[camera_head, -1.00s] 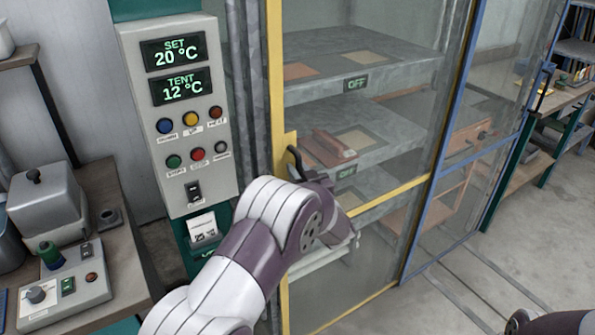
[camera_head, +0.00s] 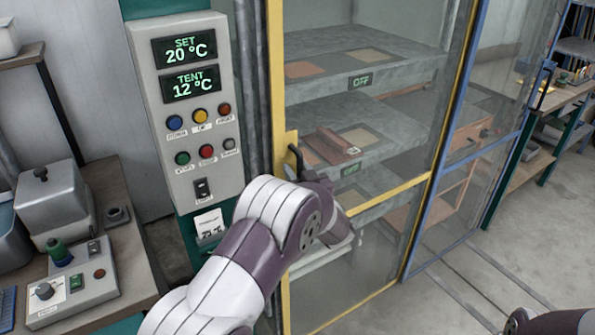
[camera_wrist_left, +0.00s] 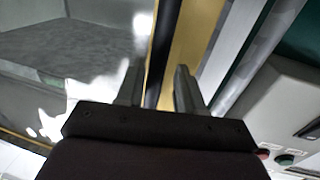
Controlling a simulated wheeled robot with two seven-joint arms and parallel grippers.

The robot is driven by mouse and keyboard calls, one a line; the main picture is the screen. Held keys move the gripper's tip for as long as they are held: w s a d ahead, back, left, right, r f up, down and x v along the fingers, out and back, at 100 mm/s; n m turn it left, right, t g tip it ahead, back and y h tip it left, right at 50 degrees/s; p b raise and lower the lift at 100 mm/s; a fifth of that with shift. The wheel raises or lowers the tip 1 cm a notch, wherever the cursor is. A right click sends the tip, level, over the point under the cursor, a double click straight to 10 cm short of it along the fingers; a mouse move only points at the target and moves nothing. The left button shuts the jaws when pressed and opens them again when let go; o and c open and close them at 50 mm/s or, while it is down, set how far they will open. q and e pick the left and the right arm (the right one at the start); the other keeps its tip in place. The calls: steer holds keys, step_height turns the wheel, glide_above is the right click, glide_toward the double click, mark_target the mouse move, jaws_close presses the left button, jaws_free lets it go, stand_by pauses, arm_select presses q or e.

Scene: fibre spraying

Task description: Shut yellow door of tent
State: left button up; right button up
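The yellow-framed clear door (camera_head: 277,90) of the tent stands upright in the head view, with shelves showing through it. Its black handle (camera_head: 295,160) is on the left stile. My left gripper (camera_head: 306,172) is at that handle, with its fingers largely hidden by my wrist. In the left wrist view, the two fingers (camera_wrist_left: 158,88) stand apart, with the dark handle bar (camera_wrist_left: 162,45) between them and the yellow stile (camera_wrist_left: 190,40) behind. A gap shows beside the bar; firm contact is not visible. My right gripper is out of view.
A control box (camera_head: 185,105) reading SET 20 and TENT 12 stands left of the door. A bench (camera_head: 128,215) with devices is at far left. A blue-framed panel (camera_head: 455,130) adjoins the door at right. Bare floor (camera_head: 520,240) lies at lower right.

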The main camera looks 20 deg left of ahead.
arm_select(q)
steer(key=b+v, duration=0.1)
steer(key=v, duration=1.1)
steer(key=shift+s, duration=0.25)
steer(key=shift+d, duration=0.15)
